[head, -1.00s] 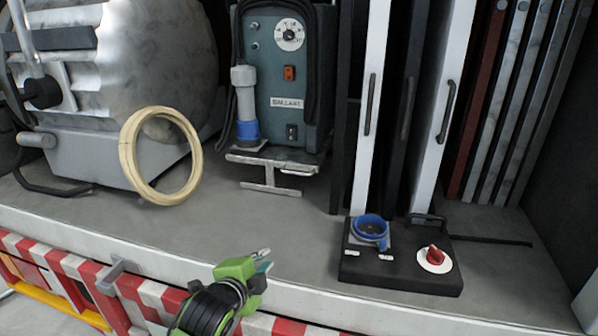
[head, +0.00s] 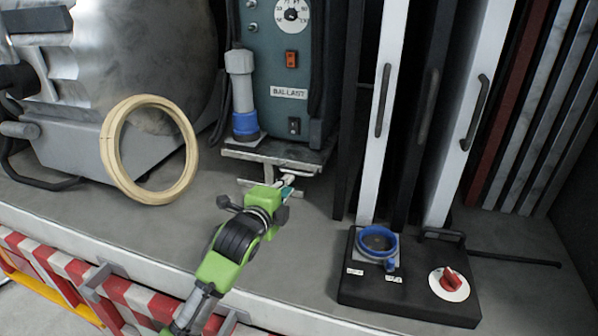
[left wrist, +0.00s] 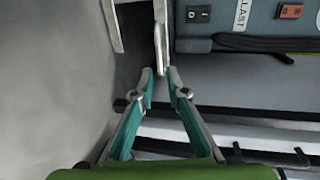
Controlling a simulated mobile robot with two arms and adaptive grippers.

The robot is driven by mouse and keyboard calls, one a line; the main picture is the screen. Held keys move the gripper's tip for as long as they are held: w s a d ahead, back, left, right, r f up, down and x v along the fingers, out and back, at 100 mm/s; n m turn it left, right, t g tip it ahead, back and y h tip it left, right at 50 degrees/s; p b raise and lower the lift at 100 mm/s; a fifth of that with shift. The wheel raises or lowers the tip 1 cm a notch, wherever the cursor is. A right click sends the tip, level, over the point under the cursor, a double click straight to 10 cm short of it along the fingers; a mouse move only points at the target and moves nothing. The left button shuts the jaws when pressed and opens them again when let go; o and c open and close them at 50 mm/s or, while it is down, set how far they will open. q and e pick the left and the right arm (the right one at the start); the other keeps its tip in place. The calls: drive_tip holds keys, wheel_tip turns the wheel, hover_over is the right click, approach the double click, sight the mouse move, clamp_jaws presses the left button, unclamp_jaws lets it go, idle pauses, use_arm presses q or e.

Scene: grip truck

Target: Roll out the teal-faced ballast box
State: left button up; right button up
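The teal-faced ballast box (head: 285,75) stands on the deck at the top centre in the head view, with a dial, an orange switch and a BALLAST label. It stands on a grey tray (head: 240,155) with a metal handle bar at the front, partly hidden by my left gripper. Part of the box face (left wrist: 255,32) shows turned sideways in the left wrist view. My left gripper (head: 287,183) is just in front of the tray. Its teal fingers (left wrist: 160,75) are apart, with the end of a pale metal bar (left wrist: 160,38) at the gap; contact is unclear. My right gripper is not in view.
A cream hose ring (head: 110,160) leans against a large grey machine at left. Black and white upright panels (head: 392,110) stand right of the box. A black base (head: 400,297) with a blue socket and red knob lies front right. The deck before the tray is bare.

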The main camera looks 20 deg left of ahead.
sight(298, 172)
use_arm(q)
drive_tip(key=x, duration=0.9)
drive_tip(key=shift+w+f, duration=0.2)
drive_tip(key=shift+w, duration=0.45)
clamp_jaws()
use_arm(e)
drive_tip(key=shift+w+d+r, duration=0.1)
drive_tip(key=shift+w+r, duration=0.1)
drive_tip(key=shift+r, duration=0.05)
use_arm(q)
drive_tip(key=shift+f, duration=0.1)
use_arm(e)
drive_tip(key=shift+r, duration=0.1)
